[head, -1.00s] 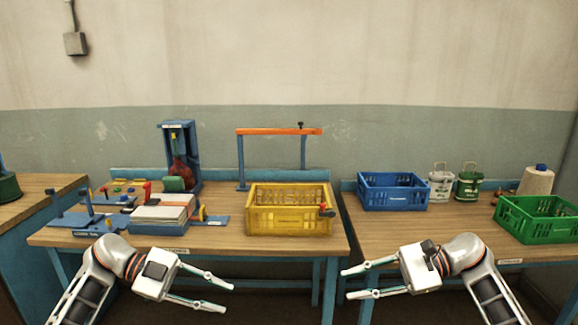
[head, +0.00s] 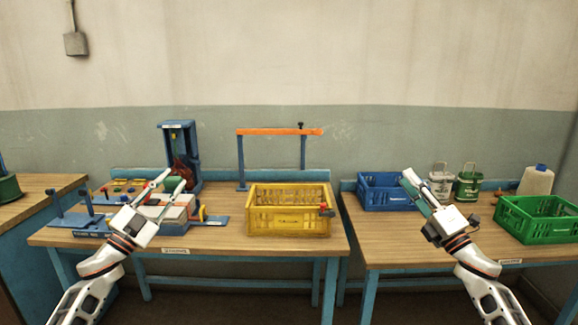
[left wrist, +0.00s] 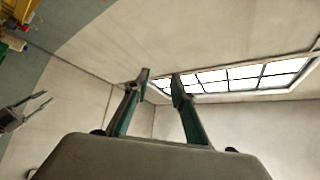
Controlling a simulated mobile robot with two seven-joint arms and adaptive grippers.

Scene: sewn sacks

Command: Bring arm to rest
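My left gripper (head: 176,177) is raised in front of the left bench, its fingers pointing up and right. Its fingers stand apart with nothing between them, as the left wrist view (left wrist: 160,76) also shows. My right gripper (head: 407,175) is raised in front of the blue crate, its fingers pointing up and left. A gripper with parted, empty fingers at the left of the left wrist view (left wrist: 46,98) appears to be my right one.
The left bench (head: 290,248) bears a yellow crate (head: 290,222), a blue press stand (head: 196,150) and an orange-topped frame (head: 275,131).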

